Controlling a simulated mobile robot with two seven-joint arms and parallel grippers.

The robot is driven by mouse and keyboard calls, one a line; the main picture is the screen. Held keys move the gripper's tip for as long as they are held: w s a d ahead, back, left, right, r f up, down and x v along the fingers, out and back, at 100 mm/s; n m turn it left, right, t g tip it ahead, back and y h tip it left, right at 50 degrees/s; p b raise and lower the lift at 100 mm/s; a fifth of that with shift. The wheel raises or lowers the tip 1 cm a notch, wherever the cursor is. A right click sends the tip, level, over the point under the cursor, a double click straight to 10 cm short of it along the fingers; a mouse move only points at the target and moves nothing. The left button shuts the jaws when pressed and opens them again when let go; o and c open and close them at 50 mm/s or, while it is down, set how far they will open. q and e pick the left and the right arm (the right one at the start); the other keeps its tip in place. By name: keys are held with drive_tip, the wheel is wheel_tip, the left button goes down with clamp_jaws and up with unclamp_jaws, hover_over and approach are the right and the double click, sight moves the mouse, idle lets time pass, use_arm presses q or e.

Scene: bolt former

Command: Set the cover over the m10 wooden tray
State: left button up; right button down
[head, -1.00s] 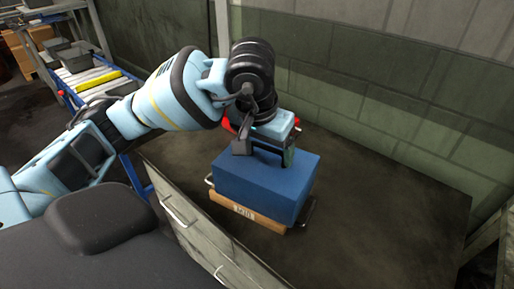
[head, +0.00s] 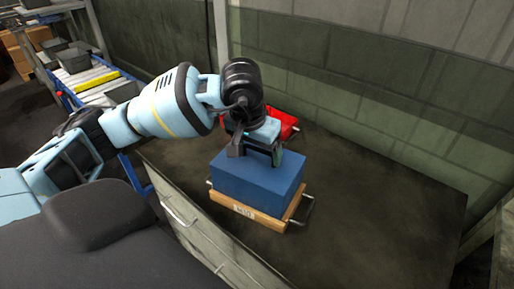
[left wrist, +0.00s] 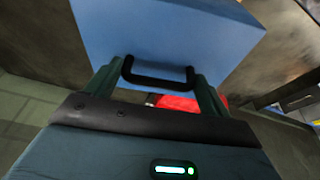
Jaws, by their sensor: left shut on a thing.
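The blue box-shaped cover (head: 257,184) sits over the wooden tray (head: 270,218) on the dark bench top. The tray has metal handles at its ends and a front label, blurred now. The tray's front edge and right end show below the cover. I cannot tell whether the cover rests on the tray or hangs just above it. My left gripper (head: 257,157) is shut on the black handle on top of the cover. The left wrist view shows this handle (left wrist: 158,82) between the fingers, with the blue cover (left wrist: 165,35) beyond. My right gripper is not in view.
A red object (head: 287,124) lies behind my left gripper. The bench top (head: 390,205) is clear on the right, with a wall behind. Drawers with metal pulls (head: 180,212) face the front. A rack with grey bins (head: 75,60) stands far left.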

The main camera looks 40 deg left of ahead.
use_arm(q)
drive_tip(key=shift+f, duration=0.1)
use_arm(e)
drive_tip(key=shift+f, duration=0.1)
use_arm(q)
drive_tip(key=o, duration=0.9)
drive_tip(key=shift+o, duration=1.4)
drive_tip(key=shift+r, duration=0.3)
drive_tip(key=v, duration=1.1)
drive_tip(key=shift+s+r, duration=0.1)
drive_tip(key=shift+r, duration=0.2)
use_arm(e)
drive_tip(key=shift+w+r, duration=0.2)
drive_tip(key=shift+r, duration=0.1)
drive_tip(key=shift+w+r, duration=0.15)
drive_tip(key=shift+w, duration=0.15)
